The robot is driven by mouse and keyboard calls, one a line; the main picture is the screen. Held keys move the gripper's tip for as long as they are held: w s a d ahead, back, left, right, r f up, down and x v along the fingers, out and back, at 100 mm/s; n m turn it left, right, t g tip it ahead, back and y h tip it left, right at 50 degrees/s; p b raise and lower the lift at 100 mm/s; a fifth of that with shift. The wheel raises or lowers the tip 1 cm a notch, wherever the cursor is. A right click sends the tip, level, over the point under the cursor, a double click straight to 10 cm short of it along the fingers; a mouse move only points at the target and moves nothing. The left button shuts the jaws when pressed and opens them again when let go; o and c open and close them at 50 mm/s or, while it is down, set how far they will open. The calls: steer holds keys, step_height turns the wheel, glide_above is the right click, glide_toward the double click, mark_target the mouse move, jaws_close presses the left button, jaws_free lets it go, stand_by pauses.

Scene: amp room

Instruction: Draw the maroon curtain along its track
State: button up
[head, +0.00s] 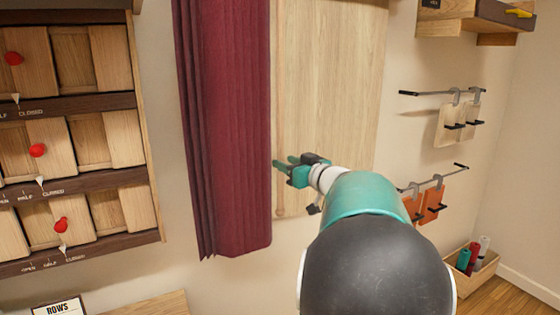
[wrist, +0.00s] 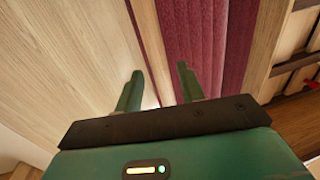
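The maroon curtain (head: 228,130) hangs in vertical folds, bunched over the left part of a pale wooden panel (head: 330,80). Its track is out of view above. A thin light wooden rod (head: 279,120) hangs upright along the curtain's right edge. My gripper (head: 278,164) is at the curtain's right edge, near the rod. The curtain (wrist: 205,45) and the rod (wrist: 149,45) lie beyond the fingers. I cannot tell whether a finger touches the rod.
A wooden rack (head: 70,150) with sliding panels and red knobs stands left of the curtain. Right are wall rails with hanging tags (head: 433,203), a shelf box (head: 478,18) and a floor crate with bottles (head: 500,285). The panel right of the curtain is clear.

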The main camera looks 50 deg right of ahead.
steer(key=shift+w+d, duration=0.15)
steer(key=shift+w, duration=1.55)
jaws_close()
steer(key=shift+d, duration=0.1)
